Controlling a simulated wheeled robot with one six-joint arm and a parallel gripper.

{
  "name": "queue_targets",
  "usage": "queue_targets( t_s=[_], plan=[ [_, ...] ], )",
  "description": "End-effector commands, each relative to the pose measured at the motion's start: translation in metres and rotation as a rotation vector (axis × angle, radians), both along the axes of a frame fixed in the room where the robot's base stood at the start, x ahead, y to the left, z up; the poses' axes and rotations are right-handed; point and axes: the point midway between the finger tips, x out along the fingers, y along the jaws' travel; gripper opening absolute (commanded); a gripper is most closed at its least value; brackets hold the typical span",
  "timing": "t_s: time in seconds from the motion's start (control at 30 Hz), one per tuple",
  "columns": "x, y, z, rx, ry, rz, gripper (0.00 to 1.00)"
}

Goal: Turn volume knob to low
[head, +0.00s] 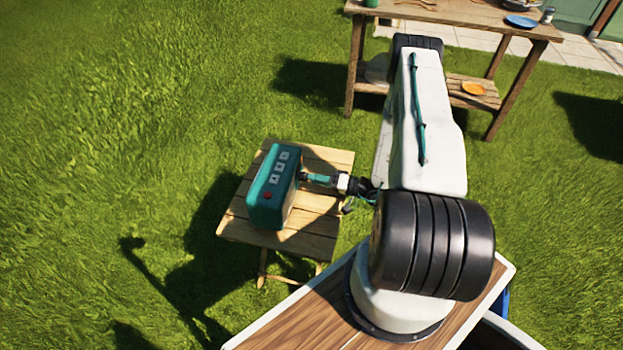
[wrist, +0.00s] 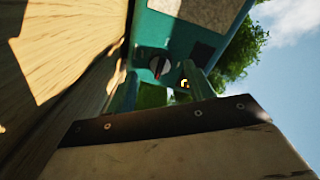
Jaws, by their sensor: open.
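A teal radio-like box (head: 270,190) stands on a small wooden slatted table (head: 320,224) in the head view. In the wrist view, the box's teal face (wrist: 170,40) carries a round dark knob (wrist: 159,66) with a red and white pointer line. My gripper (head: 318,178) is at the box's right side in the head view. In the wrist view, its fingers (wrist: 160,88) reach up toward the knob, one on either side, open. I cannot tell whether they touch the knob or the face.
A larger wooden table (head: 450,12) with a blue plate (head: 521,21) stands at the back right. Open grass surrounds the small table on the left.

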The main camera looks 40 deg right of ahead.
Motion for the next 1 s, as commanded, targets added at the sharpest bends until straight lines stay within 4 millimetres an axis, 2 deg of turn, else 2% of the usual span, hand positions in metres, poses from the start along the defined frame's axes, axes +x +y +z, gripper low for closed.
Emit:
queue_targets(
  t_s=[0.13, 0.33, 1.0],
  plan=[
    [-0.022, -0.017, 0.001, 0.000, 0.000, -0.006, 0.53],
    [-0.040, -0.029, 0.002, 0.000, -0.001, -0.003, 0.53],
    [-0.043, -0.031, 0.002, 0.009, 0.007, -0.002, 0.53]
  ],
)
